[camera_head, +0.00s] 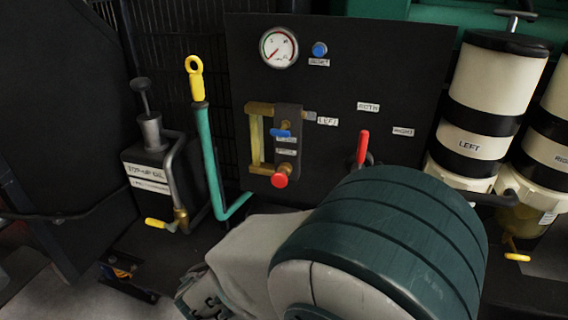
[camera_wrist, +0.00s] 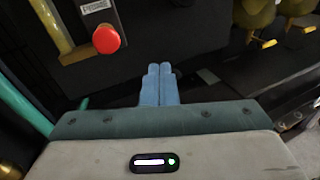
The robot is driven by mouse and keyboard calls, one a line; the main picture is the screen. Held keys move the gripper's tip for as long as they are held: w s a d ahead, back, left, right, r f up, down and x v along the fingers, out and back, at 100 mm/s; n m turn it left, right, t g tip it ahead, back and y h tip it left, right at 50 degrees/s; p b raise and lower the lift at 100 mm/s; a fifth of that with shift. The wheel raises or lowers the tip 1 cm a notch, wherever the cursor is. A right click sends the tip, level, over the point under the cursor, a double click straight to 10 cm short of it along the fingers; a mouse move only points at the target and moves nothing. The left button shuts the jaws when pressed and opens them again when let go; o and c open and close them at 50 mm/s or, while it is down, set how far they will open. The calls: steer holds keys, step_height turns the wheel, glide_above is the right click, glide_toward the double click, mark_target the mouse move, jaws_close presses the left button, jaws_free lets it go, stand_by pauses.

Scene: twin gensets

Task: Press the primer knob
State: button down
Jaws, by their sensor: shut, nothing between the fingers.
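A round red knob (camera_head: 279,180) sticks out at the bottom of a brass sight-tube fitting on the dark panel. It also shows in the wrist view (camera_wrist: 106,39), upper left, just below a small white label too blurred to read surely; I take it for the primer knob. My gripper (camera_wrist: 157,68) shows in the wrist view with its two pale blue fingers together and nothing between them. The fingertips are right of and a little below the knob in that picture, apart from it. In the head view my arm hides the gripper.
A blue-handled valve (camera_head: 281,133) sits above the knob. A red selector lever (camera_head: 362,147) stands to its right, among LEFT, BOTH and RIGHT labels. A teal pipe with yellow handle (camera_head: 197,85) rises at left. White filter canisters (camera_head: 490,90) stand at right.

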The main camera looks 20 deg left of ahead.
steer(key=d+f+m+g+h, duration=0.2)
steer(key=d+m+g, duration=0.35)
steer(key=d, duration=0.45)
steer(key=d+f+m+g+h, duration=0.15)
steer(key=d+m+g, duration=0.35)
steer(key=d, duration=0.5)
steer(key=s+d+f+m+g+y, duration=0.1)
steer(key=s+d+m+g+y, duration=0.3)
steer(key=m, duration=1.6)
steer(key=s+d+y, duration=0.4)
steer(key=s+y, duration=0.1)
steer(key=shift+d+f, duration=0.3)
steer(key=shift+f, duration=0.05)
steer(key=shift+s+m+g, duration=0.1)
steer(key=shift+m+g, duration=0.15)
